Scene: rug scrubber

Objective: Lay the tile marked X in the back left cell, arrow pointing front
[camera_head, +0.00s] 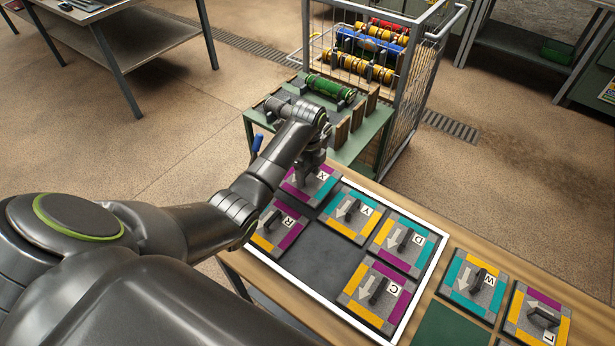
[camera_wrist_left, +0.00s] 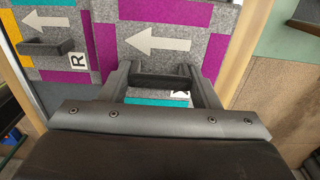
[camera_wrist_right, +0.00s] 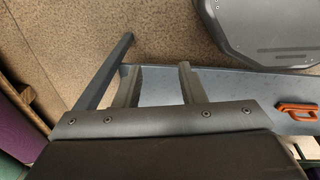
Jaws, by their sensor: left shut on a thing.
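The tile marked X (camera_head: 325,186) is at the upper-left corner of the white-rimmed tray (camera_head: 290,274). It has magenta and teal edges, and its arrow points to the lower left, like the arrows of its neighbours. My left gripper (camera_head: 312,160) is over it. In the left wrist view the fingers (camera_wrist_left: 163,84) are shut on the tile's dark handle (camera_wrist_left: 160,80); its letter is mostly hidden. The tile looks level and lined up with tile R (camera_wrist_left: 45,50); I cannot tell whether it rests or hovers slightly. My right gripper (camera_wrist_right: 158,75) is open and empty, seen only in its wrist view.
Tiles Y (camera_head: 352,214), D (camera_head: 402,242) and C (camera_head: 376,292) lie in the tray, around a bare dark cell (camera_head: 328,258). Tiles W (camera_head: 474,284) and L (camera_head: 538,316) lie to the right. A green bench (camera_head: 362,142) with rollers and a wire cage (camera_head: 400,110) stand behind.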

